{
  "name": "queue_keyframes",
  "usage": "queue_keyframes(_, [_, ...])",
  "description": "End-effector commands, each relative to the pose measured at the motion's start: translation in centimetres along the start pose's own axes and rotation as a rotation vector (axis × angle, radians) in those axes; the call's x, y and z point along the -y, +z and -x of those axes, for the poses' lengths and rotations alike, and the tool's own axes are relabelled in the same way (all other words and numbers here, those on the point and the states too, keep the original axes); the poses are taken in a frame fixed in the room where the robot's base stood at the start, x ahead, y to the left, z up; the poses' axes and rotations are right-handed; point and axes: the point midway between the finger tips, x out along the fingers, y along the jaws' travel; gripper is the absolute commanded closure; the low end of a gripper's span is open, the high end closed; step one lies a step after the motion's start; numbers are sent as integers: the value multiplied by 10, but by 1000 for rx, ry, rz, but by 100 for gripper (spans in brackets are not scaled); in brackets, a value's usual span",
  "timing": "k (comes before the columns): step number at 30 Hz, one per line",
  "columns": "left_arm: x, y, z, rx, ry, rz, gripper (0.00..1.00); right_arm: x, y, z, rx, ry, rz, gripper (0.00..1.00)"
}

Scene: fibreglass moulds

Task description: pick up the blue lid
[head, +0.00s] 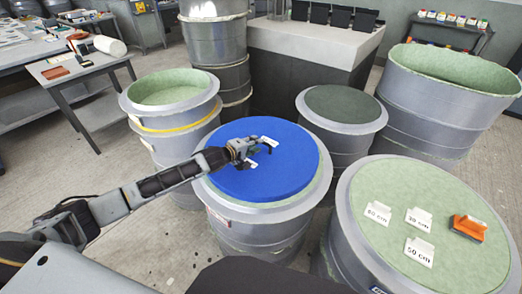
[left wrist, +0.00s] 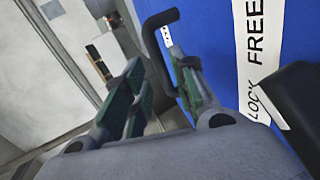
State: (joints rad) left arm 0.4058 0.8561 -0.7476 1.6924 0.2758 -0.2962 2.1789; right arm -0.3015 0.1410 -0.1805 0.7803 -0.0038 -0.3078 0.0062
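The blue lid (head: 285,178) is a round blue disc on top of a grey drum near the middle of the head view. In the left wrist view the lid (left wrist: 215,35) fills the right side, with a black bent handle (left wrist: 153,45) and a white strip lettered "LOCK FREE". My left gripper (head: 268,147) is over the lid. In the wrist view its fingers (left wrist: 155,90) are apart. One leg of the handle shows between them, closer to the right finger; I cannot tell whether they touch. My right gripper is not in view.
A drum with a pale green top (head: 430,235) stands at the right, bearing white size cards and an orange-and-black block (head: 468,228). A dark-topped drum (head: 344,104) and an open-topped drum (head: 168,88) stand close behind. A small table (head: 80,66) is at the left.

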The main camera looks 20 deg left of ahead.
Motion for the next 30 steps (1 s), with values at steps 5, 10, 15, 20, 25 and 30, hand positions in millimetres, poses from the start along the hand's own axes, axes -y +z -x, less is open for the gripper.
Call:
queue_keyframes(5, [0, -1, -5, -1, 1, -1, 73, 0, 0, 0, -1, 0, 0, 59])
queue_keyframes(10, [0, -1, -14, -1, 1, -1, 73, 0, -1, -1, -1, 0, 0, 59])
queue_keyframes(15, [0, -2, -24, 0, 1, 0, 73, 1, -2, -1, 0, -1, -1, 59])
queue_keyframes(20, [0, -2, -35, 0, 1, -1, 73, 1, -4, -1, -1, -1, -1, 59])
queue_keyframes(25, [0, -2, -46, 0, 1, 0, 73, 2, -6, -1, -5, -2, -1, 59])
queue_keyframes(30, [1, -2, -51, 0, 0, 0, 73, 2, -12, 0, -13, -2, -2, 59])
